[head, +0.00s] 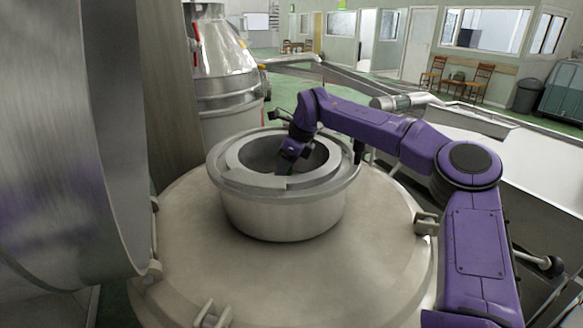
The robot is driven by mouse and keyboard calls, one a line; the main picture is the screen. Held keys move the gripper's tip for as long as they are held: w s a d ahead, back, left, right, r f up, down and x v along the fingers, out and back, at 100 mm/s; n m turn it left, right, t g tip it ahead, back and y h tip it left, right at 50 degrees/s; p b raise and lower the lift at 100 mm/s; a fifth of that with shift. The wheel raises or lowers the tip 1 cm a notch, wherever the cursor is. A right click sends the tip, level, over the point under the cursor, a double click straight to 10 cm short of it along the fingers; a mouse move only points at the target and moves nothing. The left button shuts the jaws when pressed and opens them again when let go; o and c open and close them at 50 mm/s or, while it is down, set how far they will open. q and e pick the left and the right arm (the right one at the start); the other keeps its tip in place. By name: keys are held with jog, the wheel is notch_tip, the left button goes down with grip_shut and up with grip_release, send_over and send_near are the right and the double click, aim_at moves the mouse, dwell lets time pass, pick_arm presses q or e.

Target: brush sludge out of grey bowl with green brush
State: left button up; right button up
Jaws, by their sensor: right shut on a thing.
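The grey bowl (283,215) is a round steel vessel with a wide stepped rim, upright on top of a large metal dome. My right arm reaches over its far rim from the right. My right gripper (291,158) points down into the bowl's opening and is shut on the green brush (289,169). Only a small dark green bit of the brush shows below the jaws; its bristles are hidden by the bowl's near rim. I cannot make out sludge, as the bowl's floor is hidden. My left gripper is not in view.
The domed metal vessel (190,235) with clamps fills the lower middle. A big curved steel drum (70,130) blocks the left side. A steel cone-shaped machine (222,60) stands behind the bowl. A long metal trough (540,160) runs along the right. Chairs and a bin stand far back.

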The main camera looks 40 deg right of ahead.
jog(key=shift+w+a, duration=0.25)
jog(key=shift+a, duration=0.8)
jog(key=shift+w+a+f+b, duration=0.15)
jog(key=shift+a+b, duration=0.1)
jog(key=shift+a, duration=0.4)
jog(key=shift+w+a+r+b, duration=0.15)
jog(key=shift+a+b, duration=0.1)
jog(key=shift+a, duration=0.35)
jog(key=shift+w+a, duration=0.1)
jog(key=shift+a, duration=0.45)
notch_tip(320, 180, up, 6)
jog(key=p, duration=0.4)
jog(key=shift+d, duration=0.1)
jog(key=shift+r, duration=1.5)
